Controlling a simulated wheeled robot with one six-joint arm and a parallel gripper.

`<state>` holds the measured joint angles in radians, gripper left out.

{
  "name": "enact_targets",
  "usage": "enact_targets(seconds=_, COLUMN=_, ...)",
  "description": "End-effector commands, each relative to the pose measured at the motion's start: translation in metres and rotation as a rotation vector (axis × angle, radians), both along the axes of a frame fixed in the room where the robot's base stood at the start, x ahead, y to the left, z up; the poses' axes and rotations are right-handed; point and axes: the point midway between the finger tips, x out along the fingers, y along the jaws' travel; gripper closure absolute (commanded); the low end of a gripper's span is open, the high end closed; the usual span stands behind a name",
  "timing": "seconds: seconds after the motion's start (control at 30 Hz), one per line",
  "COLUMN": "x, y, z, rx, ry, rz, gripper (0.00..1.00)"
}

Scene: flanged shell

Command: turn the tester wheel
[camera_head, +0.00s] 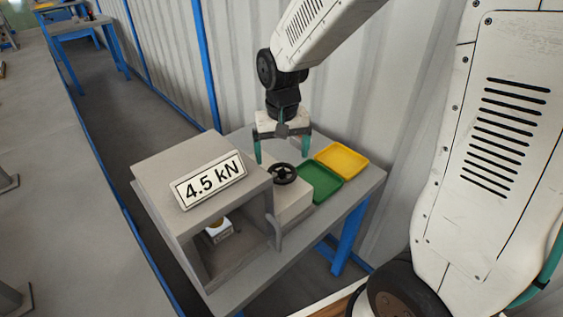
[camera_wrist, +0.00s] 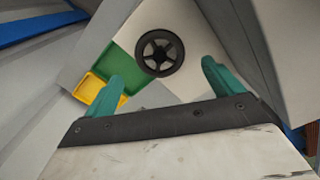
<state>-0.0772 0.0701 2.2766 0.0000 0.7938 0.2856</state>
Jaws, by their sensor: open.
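The tester wheel (camera_head: 283,173) is a small black spoked handwheel on top of a light grey block (camera_head: 292,201) beside the tester. The grey box-shaped tester (camera_head: 160,169) carries a sign (camera_head: 209,181) reading "4.5 kN". My gripper (camera_head: 281,155) points down just behind the wheel, its two green fingers apart with nothing between them. In the wrist view the wheel (camera_wrist: 160,53) lies beyond the fingertips of my gripper (camera_wrist: 165,72), roughly midway between them. I see no contact with the wheel.
A green tray (camera_head: 319,183) and a yellow tray (camera_head: 341,160) lie right of the wheel on the grey table (camera_head: 335,213). A corrugated wall (camera_head: 375,100) stands close behind.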

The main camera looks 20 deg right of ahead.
Motion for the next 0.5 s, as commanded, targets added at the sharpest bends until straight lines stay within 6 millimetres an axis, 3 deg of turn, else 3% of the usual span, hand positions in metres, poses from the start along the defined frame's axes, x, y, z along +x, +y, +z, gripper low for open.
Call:
enact_targets(seconds=0.2, x=0.000, y=0.000, z=0.026, rx=0.000, ry=0.000, rz=0.000, gripper=0.08)
enact_targets(seconds=0.5, x=0.000, y=0.000, z=0.029, rx=0.000, ry=0.001, rz=0.000, gripper=0.08)
